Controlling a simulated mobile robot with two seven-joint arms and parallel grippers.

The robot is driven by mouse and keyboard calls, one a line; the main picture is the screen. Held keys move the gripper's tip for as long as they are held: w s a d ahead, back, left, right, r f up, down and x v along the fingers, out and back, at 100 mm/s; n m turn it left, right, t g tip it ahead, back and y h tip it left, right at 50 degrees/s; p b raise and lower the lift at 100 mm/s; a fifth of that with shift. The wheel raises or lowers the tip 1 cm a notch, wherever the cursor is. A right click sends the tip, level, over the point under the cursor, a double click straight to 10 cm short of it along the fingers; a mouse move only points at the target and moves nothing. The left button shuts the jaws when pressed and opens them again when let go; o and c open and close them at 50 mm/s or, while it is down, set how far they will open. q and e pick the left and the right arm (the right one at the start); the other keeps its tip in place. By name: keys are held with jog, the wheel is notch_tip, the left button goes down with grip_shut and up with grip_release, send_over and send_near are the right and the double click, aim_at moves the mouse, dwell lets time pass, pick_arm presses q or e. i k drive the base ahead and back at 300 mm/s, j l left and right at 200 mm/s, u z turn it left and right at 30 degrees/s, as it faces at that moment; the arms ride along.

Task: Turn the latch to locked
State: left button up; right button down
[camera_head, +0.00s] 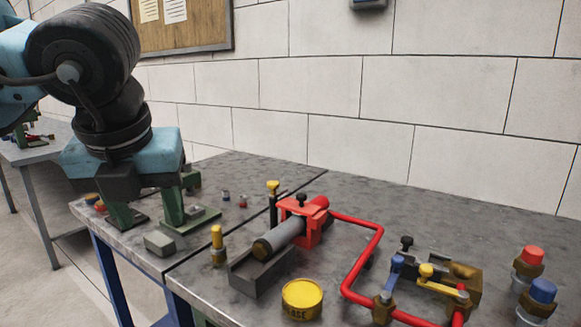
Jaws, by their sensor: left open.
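A yellow lever (428,272) and a blue lever (394,270) sit on the brass-and-grey valve assembly (462,278) at the right. A black knob (406,243) stands behind them. I cannot tell which of these parts is the latch, or its position. My right gripper is not in view.
A red pipe (364,262) curves beside the assembly. A red clamp with a grey cylinder (287,231) stands mid-bench. A yellow tin (302,298) is at the front. Red-capped (531,256) and blue-capped (543,291) fittings stand far right. A grey block (159,243) lies left.

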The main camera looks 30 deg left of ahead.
aim_at(272, 184)
jog(key=i, duration=1)
